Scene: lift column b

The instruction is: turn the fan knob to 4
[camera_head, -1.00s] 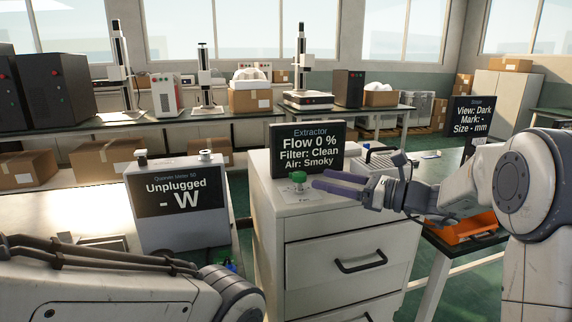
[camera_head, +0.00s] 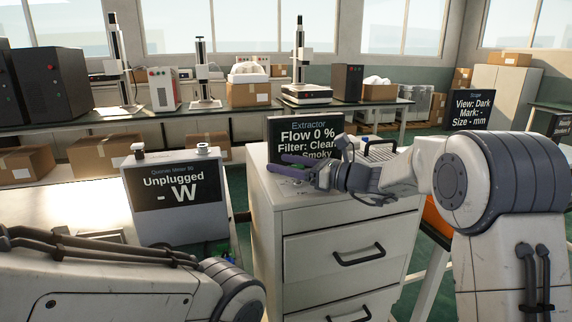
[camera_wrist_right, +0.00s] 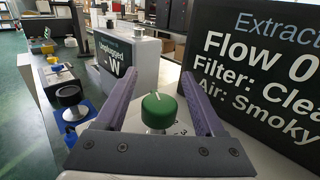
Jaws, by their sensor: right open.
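The green fan knob (camera_wrist_right: 158,110) shows in the right wrist view, with a pale pointer line on its top. My right gripper (camera_wrist_right: 162,96) is open, with one purple finger on each side of the knob; I cannot tell whether either touches it. In the head view my right gripper (camera_head: 290,166) is over the front of the cabinet top and hides the knob. The extractor display (camera_head: 306,134) reads Flow 0 %, and the gripper covers part of its lower lines. It also shows in the wrist view (camera_wrist_right: 256,70), with Air: Smoky. My left gripper is out of view.
The white drawer cabinet (camera_head: 345,225) stands below the gripper. The display rises close beside the right finger in the wrist view. A meter reading Unplugged (camera_head: 175,195) stands on the bench at left. A small case (camera_head: 380,146) lies behind my right wrist.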

